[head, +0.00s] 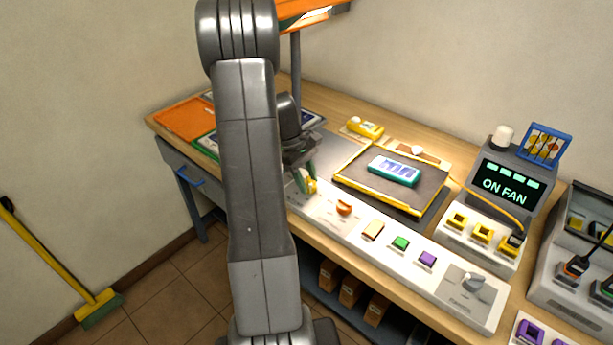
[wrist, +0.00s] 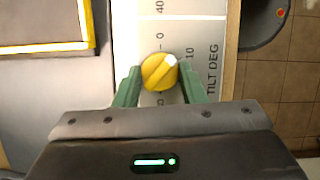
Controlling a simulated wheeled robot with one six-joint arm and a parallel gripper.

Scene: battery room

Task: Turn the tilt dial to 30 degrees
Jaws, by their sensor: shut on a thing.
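The tilt dial is a round yellow knob (wrist: 157,73) on a white panel strip (wrist: 166,17) lettered "TILT DEG" in the wrist view. Its white pointer mark faces the upper right in that picture, toward the side with the "10". In the head view my gripper (head: 305,181) is at the left part of the long white panel, with a bit of the yellow dial (head: 312,186) showing.
A yellow-edged tray (head: 350,186) with a teal battery pack (head: 394,171) lies behind.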

